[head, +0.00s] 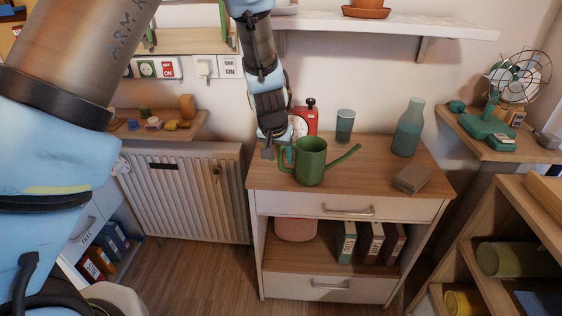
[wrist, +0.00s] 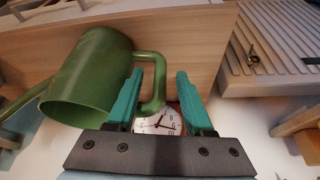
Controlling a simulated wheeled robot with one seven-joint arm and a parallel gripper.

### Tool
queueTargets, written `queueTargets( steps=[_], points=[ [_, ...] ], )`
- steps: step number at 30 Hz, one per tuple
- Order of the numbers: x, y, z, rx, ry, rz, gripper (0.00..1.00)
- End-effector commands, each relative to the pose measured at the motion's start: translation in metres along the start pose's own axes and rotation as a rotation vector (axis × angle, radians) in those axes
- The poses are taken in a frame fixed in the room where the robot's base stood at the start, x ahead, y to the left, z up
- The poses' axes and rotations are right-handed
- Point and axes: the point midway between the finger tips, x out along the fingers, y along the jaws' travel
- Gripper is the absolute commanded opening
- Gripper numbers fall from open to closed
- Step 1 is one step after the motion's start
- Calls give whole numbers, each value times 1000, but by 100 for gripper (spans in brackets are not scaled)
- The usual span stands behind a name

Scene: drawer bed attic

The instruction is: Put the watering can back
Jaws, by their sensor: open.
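The green watering can (head: 311,163) stands upright on the wooden top of the cabinet (head: 268,174), its spout pointing right and its handle on the left. My gripper (head: 279,153) is at the handle side, at the left of the can. In the wrist view my gripper (wrist: 160,95) is open, with a teal finger on each side of the handle (wrist: 155,82). The can's body (wrist: 92,80) lies to the left of the fingers there. I cannot tell whether either finger touches the handle.
A teal glass (head: 345,125), a bottle (head: 409,128) and a small box (head: 412,179) share the cabinet top. A white wall shelf (head: 400,23) hangs above. A radiator (head: 185,190) is at the left.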

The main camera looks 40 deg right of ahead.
Motion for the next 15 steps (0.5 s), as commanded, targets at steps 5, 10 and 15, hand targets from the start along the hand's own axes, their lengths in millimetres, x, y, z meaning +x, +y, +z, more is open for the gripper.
queueTargets(
  steps=[5,10,15],
  points=[
    [-42,1,-1,3,4,1,52],
    [-70,1,-1,3,2,1,52],
    [-84,0,0,1,1,0,52]
  ],
)
